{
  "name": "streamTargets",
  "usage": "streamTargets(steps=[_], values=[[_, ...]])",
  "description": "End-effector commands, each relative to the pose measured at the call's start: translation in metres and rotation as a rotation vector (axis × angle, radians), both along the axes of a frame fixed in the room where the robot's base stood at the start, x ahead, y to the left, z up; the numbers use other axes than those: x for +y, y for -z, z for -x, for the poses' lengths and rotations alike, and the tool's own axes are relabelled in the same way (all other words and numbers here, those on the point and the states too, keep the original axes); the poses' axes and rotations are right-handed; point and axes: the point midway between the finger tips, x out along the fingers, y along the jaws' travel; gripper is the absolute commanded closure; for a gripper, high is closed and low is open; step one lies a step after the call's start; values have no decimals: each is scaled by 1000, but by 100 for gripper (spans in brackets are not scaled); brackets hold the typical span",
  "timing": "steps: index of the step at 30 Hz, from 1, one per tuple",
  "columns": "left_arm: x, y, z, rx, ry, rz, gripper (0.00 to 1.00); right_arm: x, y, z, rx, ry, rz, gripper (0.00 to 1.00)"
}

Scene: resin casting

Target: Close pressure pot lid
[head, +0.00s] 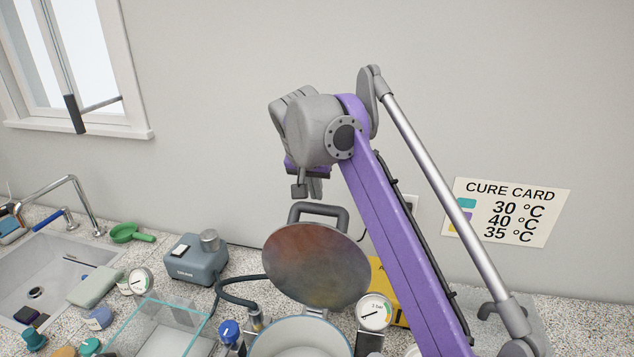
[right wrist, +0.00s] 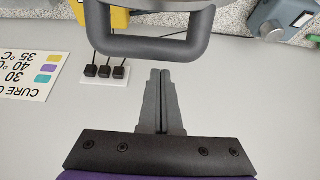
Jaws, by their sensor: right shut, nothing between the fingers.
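The pressure pot lid (head: 318,265) is a round brownish metal disc, tilted up open behind the pot. The pot (head: 300,338) is a pale round vessel at the bottom of the head view, its mouth uncovered. A dark handle (head: 320,210) rises at the lid's upper edge; it also shows in the right wrist view (right wrist: 150,47). My right gripper (head: 314,194) is above the handle in the head view. In the right wrist view its fingers (right wrist: 160,75) are together and empty, pointing at the handle bar with a small gap apparent. My left gripper is out of view.
A pressure gauge (head: 374,311) stands right of the pot, and a blue-capped valve (head: 229,332) left of it. A grey-blue pump (head: 196,262) with a hose is at left. A glass box (head: 160,325) stands in front of the pump. A yellow case (head: 384,280) is behind the lid.

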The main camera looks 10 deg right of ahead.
Motion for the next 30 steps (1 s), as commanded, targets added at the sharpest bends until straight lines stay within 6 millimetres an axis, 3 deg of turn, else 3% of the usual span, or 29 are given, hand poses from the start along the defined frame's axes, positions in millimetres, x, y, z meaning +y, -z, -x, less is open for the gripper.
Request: streamTargets(steps=[4,30], values=[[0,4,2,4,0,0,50,4,2,10,-1,-1,1,100],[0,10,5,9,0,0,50,11,-3,25,-72,-1,30,100]])
